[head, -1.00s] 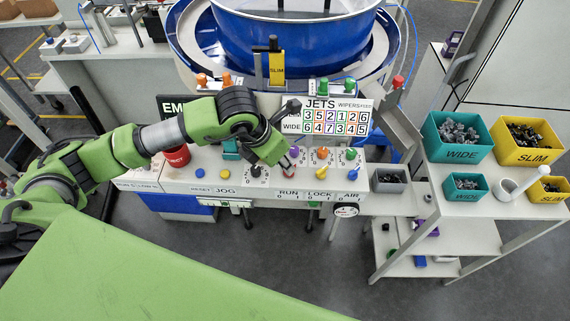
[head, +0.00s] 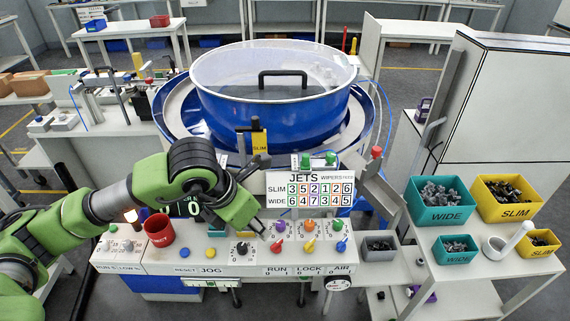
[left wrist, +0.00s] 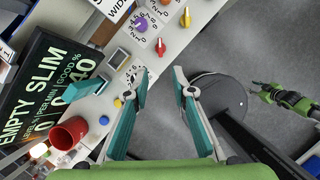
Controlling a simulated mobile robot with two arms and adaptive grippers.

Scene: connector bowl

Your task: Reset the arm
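My left arm reaches in from the left in the head view. Its gripper (head: 258,228) hangs over the control panel (head: 215,268), near the black knob (head: 242,248) and left of the red RUN switch (head: 279,246). In the left wrist view the teal fingers of this gripper (left wrist: 161,78) are spread apart with nothing between them. The red RUN switch (left wrist: 160,47) lies beyond the fingertips, apart from them. My right gripper (left wrist: 266,91) shows small at the right of the left wrist view, over the floor; its finger opening is unclear. It is not in the head view.
A blue bowl feeder (head: 275,100) stands behind the panel. A red cup-shaped part (head: 159,230) stands on the panel's left. Teal and yellow bins (head: 440,216) of parts are on the right-hand cart. A dark display (left wrist: 50,90) is partly hidden by my arm in the head view.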

